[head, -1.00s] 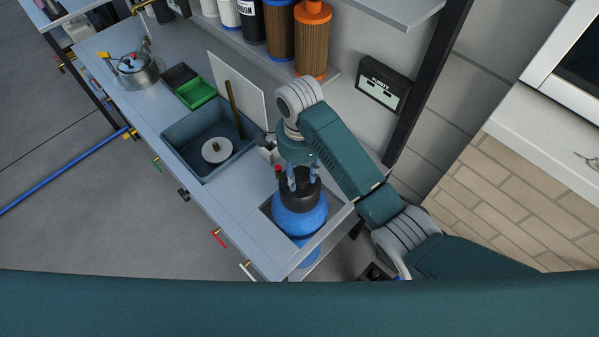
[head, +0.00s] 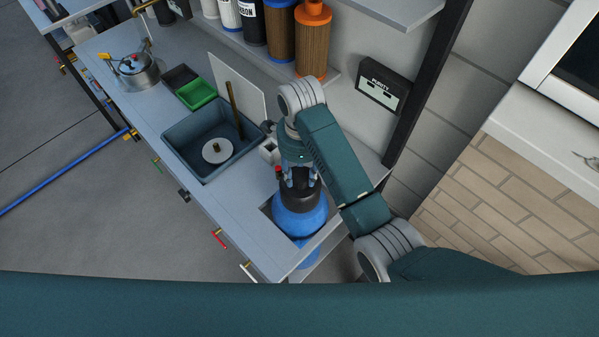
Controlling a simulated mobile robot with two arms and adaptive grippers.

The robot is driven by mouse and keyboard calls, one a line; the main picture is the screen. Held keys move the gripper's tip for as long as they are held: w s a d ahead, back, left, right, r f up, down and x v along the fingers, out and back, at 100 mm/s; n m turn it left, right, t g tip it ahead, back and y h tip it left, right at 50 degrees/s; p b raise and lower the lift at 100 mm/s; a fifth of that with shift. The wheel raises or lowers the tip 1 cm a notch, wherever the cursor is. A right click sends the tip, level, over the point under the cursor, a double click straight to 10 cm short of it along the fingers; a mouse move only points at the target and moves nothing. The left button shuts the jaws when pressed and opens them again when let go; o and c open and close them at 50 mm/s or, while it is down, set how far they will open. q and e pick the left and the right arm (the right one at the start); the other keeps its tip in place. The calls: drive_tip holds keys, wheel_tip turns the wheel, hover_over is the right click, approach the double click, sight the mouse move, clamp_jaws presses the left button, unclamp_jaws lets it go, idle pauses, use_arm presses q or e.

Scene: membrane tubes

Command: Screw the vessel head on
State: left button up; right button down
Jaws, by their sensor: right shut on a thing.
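The blue vessel (head: 300,222) stands upright in a cut-out at the near end of the grey bench. The black vessel head (head: 301,197) sits on its top, with a small red part (head: 279,172) at its left side. My right gripper (head: 300,180) comes down from above and is shut on the vessel head. The fingers are partly hidden under my wrist, and I cannot tell from here how far the thread is engaged. My left gripper is not in view.
A sink (head: 190,158) with a white disc (head: 217,151) lies left of the vessel. Filter cartridges (head: 312,40) stand on a shelf behind, near a PURITY display (head: 383,86). A green tray (head: 197,95) and a metal pot (head: 136,70) are farther left.

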drive_tip(key=c, duration=1)
unclamp_jaws()
drive_tip(key=shift+w+r, duration=0.15)
drive_tip(key=shift+r, duration=0.05)
drive_tip(key=shift+c, duration=0.2)
drive_tip(key=shift+f, duration=0.1)
drive_tip(key=shift+f, duration=0.1)
